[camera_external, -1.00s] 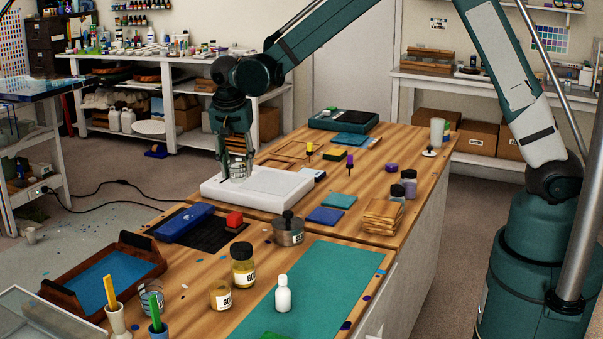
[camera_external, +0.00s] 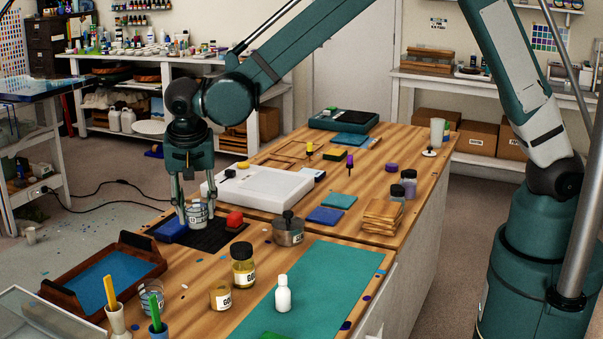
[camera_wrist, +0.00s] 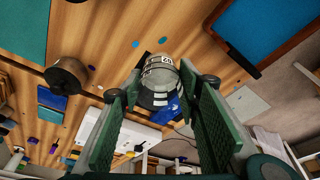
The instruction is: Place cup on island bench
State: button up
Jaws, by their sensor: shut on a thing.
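A small clear cup (camera_external: 196,211) with white label bands is between the fingers of my gripper (camera_external: 194,216). It also shows in the wrist view (camera_wrist: 160,74), gripped between the green finger pads. My gripper is shut on it. The wooden island bench (camera_external: 195,272) lies under all of these.
A white slab (camera_external: 265,192) lies just behind the cup. A metal pot (camera_external: 288,235), gold jars (camera_external: 242,268) and a white bottle (camera_external: 283,296) stand to the right and front. A wooden tray with blue inside (camera_external: 108,280) is at front left.

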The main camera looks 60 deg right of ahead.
jog(key=s+a+n, duration=0.1)
jog(key=s+a, duration=0.6)
jog(key=a, duration=0.5)
jog(key=s+a+n, duration=0.1)
jog(key=s+a, duration=0.6)
jog(key=a, duration=0.5)
jog(key=shift+s+n+t+y+p, duration=0.3)
jog(key=shift+s+n+p, duration=0.05)
jog(key=shift+s+n, duration=0.05)
jog(key=shift+f, duration=3.05)
jog(key=shift+f, duration=0.1)
jog(key=shift+f, duration=1.8)
jog(key=shift+f+b, duration=0.2)
jog(key=shift+b, duration=0.25)
